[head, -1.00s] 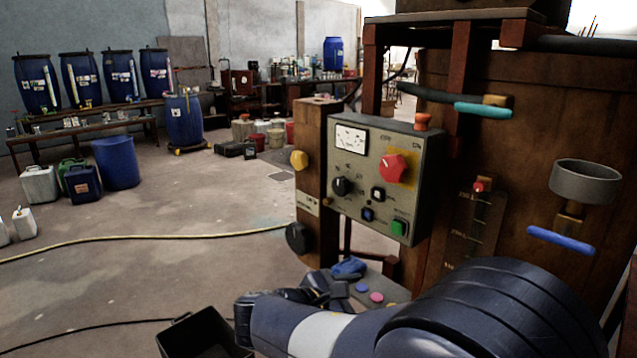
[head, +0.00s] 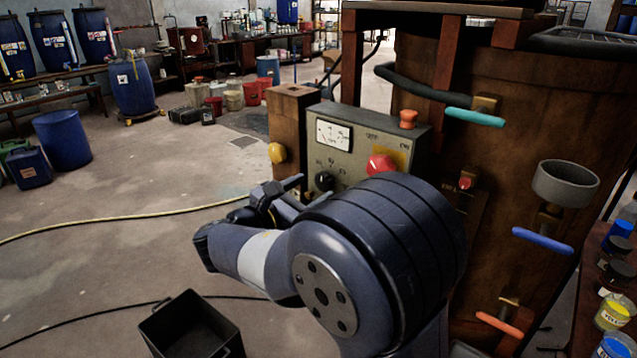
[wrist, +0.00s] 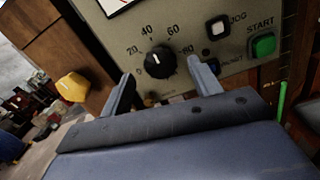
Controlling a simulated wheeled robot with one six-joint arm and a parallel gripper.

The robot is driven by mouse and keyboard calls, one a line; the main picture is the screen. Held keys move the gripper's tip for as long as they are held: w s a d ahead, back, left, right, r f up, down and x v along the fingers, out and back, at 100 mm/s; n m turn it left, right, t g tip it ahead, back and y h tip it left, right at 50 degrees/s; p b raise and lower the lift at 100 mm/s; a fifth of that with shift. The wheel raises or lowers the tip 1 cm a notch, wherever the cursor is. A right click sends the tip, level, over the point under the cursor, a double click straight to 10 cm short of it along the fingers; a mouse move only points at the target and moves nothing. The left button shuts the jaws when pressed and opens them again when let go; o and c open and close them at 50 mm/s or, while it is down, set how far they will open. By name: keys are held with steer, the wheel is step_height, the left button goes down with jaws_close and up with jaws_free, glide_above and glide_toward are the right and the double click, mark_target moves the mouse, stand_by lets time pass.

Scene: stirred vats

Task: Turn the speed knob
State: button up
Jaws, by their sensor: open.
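The speed knob (wrist: 157,62) is a black round dial with a white pointer line, set in a scale from 0 to past 80 on the grey control panel (wrist: 185,25). My gripper (wrist: 160,80) is open and empty, with one finger on each side just below the knob in the wrist view. I cannot tell whether they touch it. In the head view the knob (head: 324,181) shows at the panel's lower left, just past my gripper (head: 290,190). My arm hides the lower panel there.
The green START button (wrist: 263,46) and white JOG button (wrist: 217,27) lie right of the knob. A yellow knob (head: 277,153) juts from the post. A black bin (head: 190,325) stands below.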

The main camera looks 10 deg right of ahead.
mark_target(322, 184)
steer(key=shift+x, duration=1.7)
steer(key=c, duration=1)
steer(key=shift+f, duration=0.1)
